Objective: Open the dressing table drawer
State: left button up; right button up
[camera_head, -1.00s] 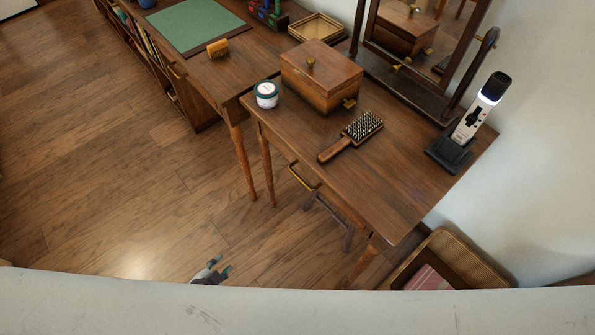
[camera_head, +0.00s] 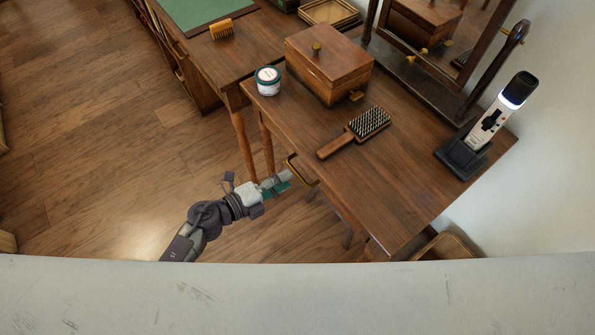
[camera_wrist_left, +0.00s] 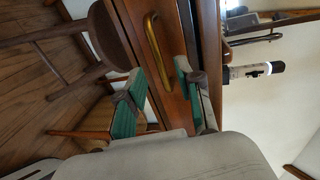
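The brass drawer handle (camera_head: 293,166) shows below the front edge of the top. In the left wrist view the handle (camera_wrist_left: 157,50) stands out from the wooden drawer front (camera_wrist_left: 178,55). My left gripper (camera_head: 282,181) is right beside the handle. In the wrist view its green-padded fingers (camera_wrist_left: 158,98) are spread, with the handle ahead in line with the gap; I cannot tell whether they touch it. My right gripper is not in view.
On the tabletop are a wooden box (camera_head: 325,65), a white jar (camera_head: 268,82), a hairbrush (camera_head: 358,132) and a lit device on a dark stand (camera_head: 490,122). A mirror (camera_head: 425,45) stands behind. A desk (camera_head: 240,50) adjoins at the left. The floor left of the arm is clear.

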aim_at(298, 173)
pick_arm(q)
jog(key=x, duration=0.5)
jog(key=shift+d, duration=0.1)
grip_shut()
jog(key=shift+f, duration=0.1)
